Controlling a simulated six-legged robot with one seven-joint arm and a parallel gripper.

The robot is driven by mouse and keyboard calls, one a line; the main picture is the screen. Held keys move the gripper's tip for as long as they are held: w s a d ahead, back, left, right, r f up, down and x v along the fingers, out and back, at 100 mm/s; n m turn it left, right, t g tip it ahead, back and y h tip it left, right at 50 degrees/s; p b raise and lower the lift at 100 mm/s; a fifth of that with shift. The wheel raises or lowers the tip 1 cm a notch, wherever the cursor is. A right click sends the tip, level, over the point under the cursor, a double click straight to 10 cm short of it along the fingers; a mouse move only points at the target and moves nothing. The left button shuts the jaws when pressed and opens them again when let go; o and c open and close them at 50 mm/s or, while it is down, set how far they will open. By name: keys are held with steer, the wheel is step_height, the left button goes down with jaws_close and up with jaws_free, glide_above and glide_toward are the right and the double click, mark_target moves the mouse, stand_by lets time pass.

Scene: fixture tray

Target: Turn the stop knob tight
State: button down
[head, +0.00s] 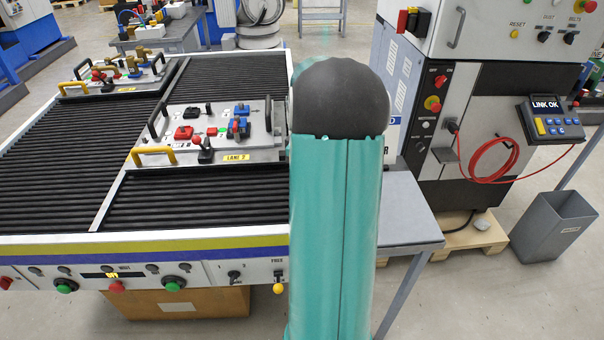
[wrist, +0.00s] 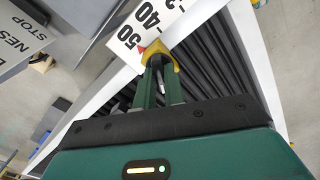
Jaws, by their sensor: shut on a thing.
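In the wrist view my gripper (wrist: 158,72) has its two green fingers closed around a small dark part, apparently the stop knob (wrist: 157,60). Only a little of it shows between the fingers. A yellow piece (wrist: 168,56) surrounds the fingertips, with a red mark at its left. Beside it is a white scale plate (wrist: 143,28) with the numbers 50 and 40. How tight the knob is cannot be seen. In the head view my teal arm hides the gripper and the knob.
The roller conveyor (head: 60,155) carries a LANE 3 fixture tray (head: 250,150) and another tray (head: 120,85) farther back. A grey side table (head: 410,225) and a control cabinet (head: 462,95) stand on the right.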

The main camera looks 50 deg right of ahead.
steer(key=shift+m, duration=0.3)
steer(key=m, duration=0.5)
steer(key=shift+m, duration=0.3)
steer(key=m, duration=0.5)
steer(key=shift+r, duration=0.1)
steer(key=shift+m, duration=0.4)
steer(key=c, duration=1.5)
jaws_free()
steer(key=shift+r, duration=2.45)
